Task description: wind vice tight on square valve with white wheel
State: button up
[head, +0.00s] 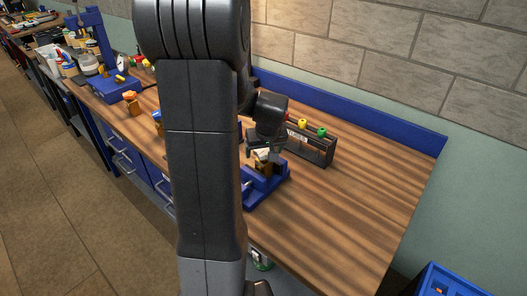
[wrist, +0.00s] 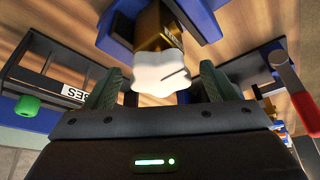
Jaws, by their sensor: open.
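The square valve is a brass block (wrist: 158,28) topped by a white, lobed wheel (wrist: 158,72). It stands in the blue vice (head: 266,186) on the bench, with blue jaws on both sides in the wrist view. I cannot tell whether both jaws touch it. The white wheel also shows in the head view (head: 262,155), partly hidden by my gripper. My gripper (wrist: 160,86) is open, its green fingers on either side of the wheel with gaps visible. In the head view my gripper (head: 265,149) is over the vice. Part of the vice is hidden behind my arm.
A black rack (head: 318,150) with coloured knobs stands close behind and right of the vice. A red-handled lever (wrist: 303,103) shows at right in the wrist view. An orange-topped piece (head: 130,98) stands farther left. The wooden bench (head: 355,205) is clear on the right.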

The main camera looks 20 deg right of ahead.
jog(key=shift+x, duration=1)
jog(key=shift+c, duration=0.5)
jog(key=c, duration=1.3)
jog(key=shift+w+d, duration=0.1)
jog(key=o, duration=1.4)
jog(key=shift+r, duration=0.15)
